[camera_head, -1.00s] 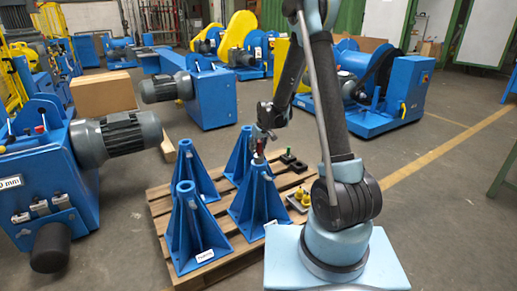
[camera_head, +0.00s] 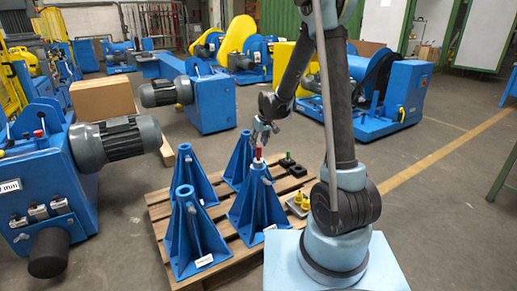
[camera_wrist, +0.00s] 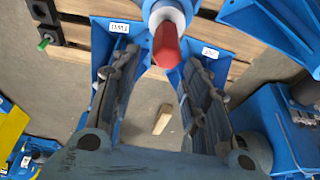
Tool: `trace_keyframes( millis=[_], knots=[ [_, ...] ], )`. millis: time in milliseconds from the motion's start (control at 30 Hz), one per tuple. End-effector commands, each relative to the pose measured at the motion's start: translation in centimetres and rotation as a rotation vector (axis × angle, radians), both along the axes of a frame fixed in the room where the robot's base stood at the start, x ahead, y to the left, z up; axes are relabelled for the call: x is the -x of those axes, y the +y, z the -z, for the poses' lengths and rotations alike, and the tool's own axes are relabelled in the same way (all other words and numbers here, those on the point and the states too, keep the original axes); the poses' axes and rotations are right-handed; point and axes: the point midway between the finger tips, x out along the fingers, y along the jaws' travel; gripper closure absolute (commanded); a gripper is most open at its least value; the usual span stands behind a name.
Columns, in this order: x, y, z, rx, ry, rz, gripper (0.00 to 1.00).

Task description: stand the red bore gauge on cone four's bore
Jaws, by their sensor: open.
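The red bore gauge (camera_head: 258,154) stands upright on top of the right-hand blue cone (camera_head: 257,203), with a pale collar under its red part. In the wrist view the red gauge (camera_wrist: 166,45) sits on its white collar over the blue cone top, between and beyond my fingertips. My gripper (camera_head: 264,139) is open just above the gauge and apart from it; its spread fingers (camera_wrist: 158,66) have nothing between them. Several blue cones stand on the pallet. Their white labels are too small to read, so I cannot tell the cone's number.
A front left cone (camera_head: 192,240), a back left cone (camera_head: 188,165) and a back cone (camera_head: 240,160) share the wooden pallet (camera_head: 226,262). A small tray with yellow pieces (camera_head: 299,203) and black blocks (camera_head: 291,166) lie at its right. A motor (camera_head: 115,142) juts in at left.

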Motion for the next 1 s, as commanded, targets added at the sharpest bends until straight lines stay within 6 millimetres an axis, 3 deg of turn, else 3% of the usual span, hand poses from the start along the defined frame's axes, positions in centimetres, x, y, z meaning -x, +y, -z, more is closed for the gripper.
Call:
trace_keyframes(
  millis=[300, 667, 867, 1000],
  knots=[
    [1.1, -0.8, -3.9, 0.000, 0.000, 0.000, 0.58],
    [2.0, -1.6, -5.9, 0.001, 0.001, 0.005, 0.58],
    [4.8, -4.5, -8.1, 0.006, 0.013, 0.051, 0.58],
    [7.9, -7.3, -10.0, 0.012, 0.025, 0.100, 0.58]
  ],
)
